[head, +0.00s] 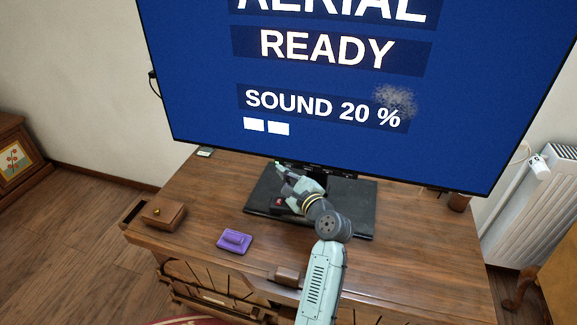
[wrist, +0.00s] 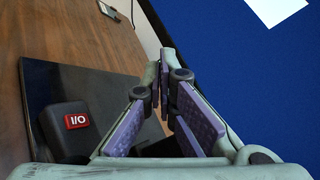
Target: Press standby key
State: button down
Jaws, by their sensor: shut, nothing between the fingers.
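A red key marked I/O (wrist: 76,121) sits on a small black box (wrist: 62,140) on the television's dark base plate (wrist: 100,85). In the head view the red key (head: 281,201) shows small, just left of my wrist. The television screen (head: 330,75) is lit blue and reads "READY" and "SOUND 20 %". My gripper (head: 280,166) is shut and empty, its tips close to the screen's lower edge and beyond the red key. In the wrist view my gripper (wrist: 164,58) points past the key, with the key to its left and the screen to its right.
A wooden box (head: 163,213) and a purple object (head: 234,241) lie on the left of the wooden cabinet (head: 420,250). A small pale item (head: 204,152) lies at its back left edge. A brown cup (head: 458,202) stands at the right. The cabinet's right front top is clear.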

jog(key=shift+w, duration=0.1)
dwell(0.5)
jog(key=shift+w+d, duration=0.1)
jog(key=shift+w, duration=0.2)
jog(key=shift+w+d, duration=0.15)
jog(key=shift+w, duration=0.2)
dwell(0.6)
jog(key=shift+s+p, duration=0.1)
jog(key=shift+p, duration=0.25)
jog(key=shift+s+a+p, duration=0.25)
jog(key=shift+s+p, duration=0.1)
jog(key=shift+s, duration=0.3)
jog(key=shift+s+a+p, duration=0.25)
jog(key=shift+s+p, duration=0.1)
jog(key=shift+s, duration=0.45)
jog(key=shift+s+a+p, duration=0.3)
jog(key=shift+s+p, duration=0.1)
jog(key=shift+s, duration=0.4)
jog(key=shift+s+a+p, duration=0.25)
jog(key=shift+s+p, duration=0.1)
jog(key=shift+s, duration=0.45)
